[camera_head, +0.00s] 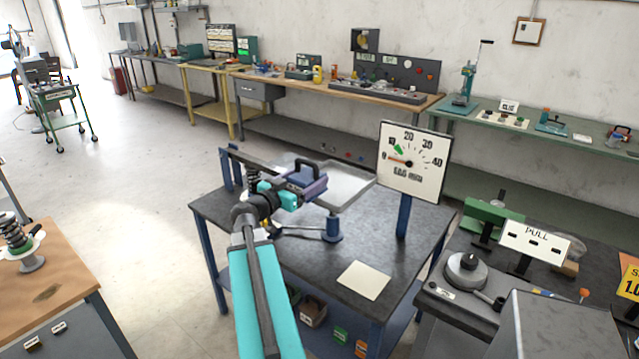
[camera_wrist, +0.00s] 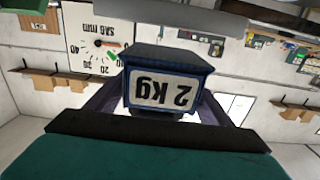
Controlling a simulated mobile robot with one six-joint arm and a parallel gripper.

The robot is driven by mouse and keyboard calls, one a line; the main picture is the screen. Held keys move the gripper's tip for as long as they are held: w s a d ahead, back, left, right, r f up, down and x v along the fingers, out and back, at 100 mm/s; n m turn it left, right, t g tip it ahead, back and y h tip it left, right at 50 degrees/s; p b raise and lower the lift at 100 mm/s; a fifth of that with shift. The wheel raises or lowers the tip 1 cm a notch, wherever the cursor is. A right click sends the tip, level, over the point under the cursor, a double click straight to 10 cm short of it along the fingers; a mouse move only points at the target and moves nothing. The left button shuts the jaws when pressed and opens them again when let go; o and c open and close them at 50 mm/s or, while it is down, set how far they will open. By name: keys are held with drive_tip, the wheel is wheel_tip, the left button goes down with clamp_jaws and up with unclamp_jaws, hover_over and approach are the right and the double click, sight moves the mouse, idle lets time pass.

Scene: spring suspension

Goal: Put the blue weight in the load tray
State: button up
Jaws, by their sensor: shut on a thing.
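The blue weight (camera_head: 304,173), a dark blue block with a black handle, is held in my gripper (camera_head: 300,190). In the wrist view the blue weight (camera_wrist: 168,62) shows a white "2 kg" label, upside down, between purple fingers. The load tray (camera_head: 350,192) is a shallow, pale metal tray on the dark table. In the head view the weight overlaps the tray's left part. I cannot tell if it touches the tray. My gripper and arm hide part of the tray and its mount.
A dial board (camera_head: 413,160) on a blue post stands right of the tray; its red pointer is near 0. A coil spring (camera_head: 253,181) hangs from a beam left of the weight. A pale card (camera_head: 363,281) lies at the table's front. A cluttered bench (camera_head: 500,265) stands at right.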

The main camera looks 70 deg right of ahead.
drive_tip(key=shift+w+d+f+p+x, duration=0.15)
drive_tip(key=shift+w+p+x, duration=0.35)
drive_tip(key=shift+x, duration=1.85)
drive_tip(key=shift+w+d+f+p+x, duration=0.15)
drive_tip(key=shift+w+p+x, duration=0.35)
drive_tip(key=shift+x, duration=1.8)
drive_tip(key=shift+w+d+f+p+x, duration=0.1)
drive_tip(key=shift+w+p+x, duration=0.4)
drive_tip(key=shift+x, duration=1.85)
drive_tip(key=shift+d, duration=0.15)
drive_tip(key=shift+d, duration=0.7)
drive_tip(key=shift+a+f+p, duration=0.15)
drive_tip(key=shift+f+p, duration=0.4)
drive_tip(key=shift+f, duration=1.25)
drive_tip(key=shift+f, duration=0.1)
drive_tip(key=o, duration=2.1)
drive_tip(key=shift+f, duration=0.2)
drive_tip(key=shift+a+r, duration=0.1)
drive_tip(key=shift+a, duration=0.05)
drive_tip(key=shift+b+v, duration=1.7)
drive_tip(key=shift+v, duration=4.25)
